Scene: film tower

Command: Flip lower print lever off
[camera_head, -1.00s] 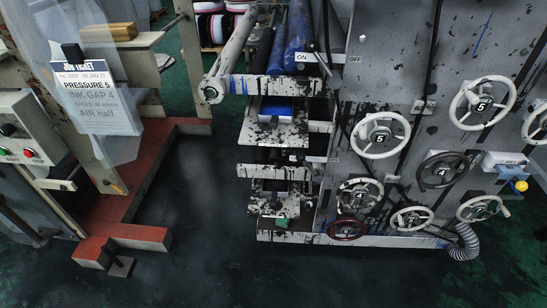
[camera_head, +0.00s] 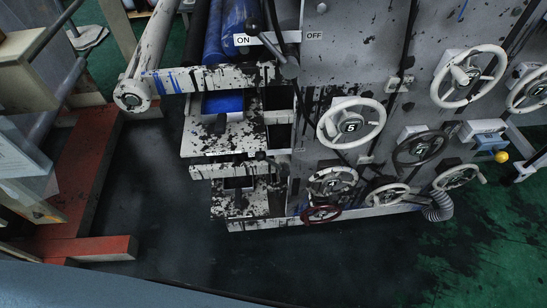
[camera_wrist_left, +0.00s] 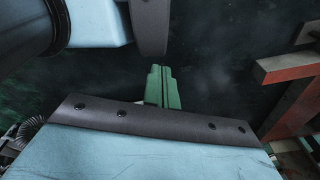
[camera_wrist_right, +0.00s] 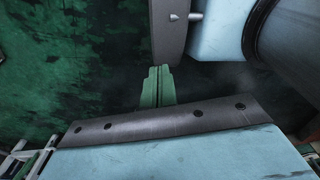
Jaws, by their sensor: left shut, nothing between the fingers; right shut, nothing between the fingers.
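A lever with a black knob (camera_head: 253,27) is at the upper middle of the press in the head view. It leans left, toward the white ON label (camera_head: 243,40), away from the OFF label (camera_head: 314,36). A small black knob (camera_head: 261,155) also shows lower on the press; I cannot tell which of these is the lower print lever. My left gripper (camera_wrist_left: 162,88) shows green fingers pressed together and empty in the left wrist view. My right gripper (camera_wrist_right: 157,87) is likewise shut and empty in the right wrist view. Neither gripper shows in the head view or touches a lever.
Several numbered handwheels (camera_head: 351,125) stick out from the grey press panel. A projecting arm with a roller end (camera_head: 132,95) is at the upper left. A red base beam (camera_head: 95,248) lies low on the left. Dark open floor (camera_head: 170,225) lies before the press.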

